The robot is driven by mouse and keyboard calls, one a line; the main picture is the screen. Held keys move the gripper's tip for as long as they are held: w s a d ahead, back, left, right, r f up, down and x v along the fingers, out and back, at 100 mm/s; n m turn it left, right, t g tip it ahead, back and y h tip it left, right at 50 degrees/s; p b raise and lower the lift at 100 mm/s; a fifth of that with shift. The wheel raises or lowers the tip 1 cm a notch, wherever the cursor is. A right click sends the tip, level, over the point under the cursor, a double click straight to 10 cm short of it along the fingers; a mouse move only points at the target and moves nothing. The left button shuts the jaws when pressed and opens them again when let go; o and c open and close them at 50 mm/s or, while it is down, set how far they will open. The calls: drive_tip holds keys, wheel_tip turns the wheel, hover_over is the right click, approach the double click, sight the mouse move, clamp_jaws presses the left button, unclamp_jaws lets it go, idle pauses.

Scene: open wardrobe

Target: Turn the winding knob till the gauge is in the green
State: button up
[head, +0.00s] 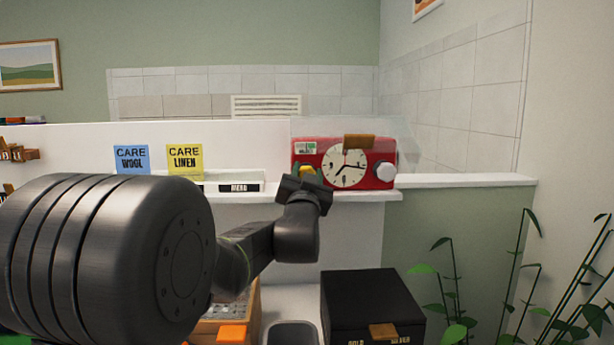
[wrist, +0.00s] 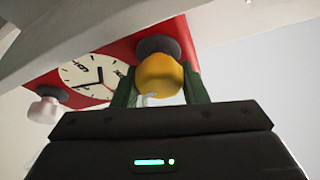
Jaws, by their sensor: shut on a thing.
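A red clock box (head: 382,152) stands on the white ledge, with a round white dial (head: 343,168) and a white knob (head: 385,171) at its right.
Blue (head: 131,159) and yellow (head: 184,160) care cards stand left of the clock, near a menu strip (head: 240,188). A wooden piece (head: 358,141) is at the clock's top. A black box (head: 372,301) is below, and plants (head: 455,290) stand at right.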

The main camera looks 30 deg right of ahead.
drive_tip(key=o, duration=1)
drive_tip(key=b+v, duration=0.2)
drive_tip(key=v, duration=1.2)
drive_tip(key=shift+w, duration=0.1)
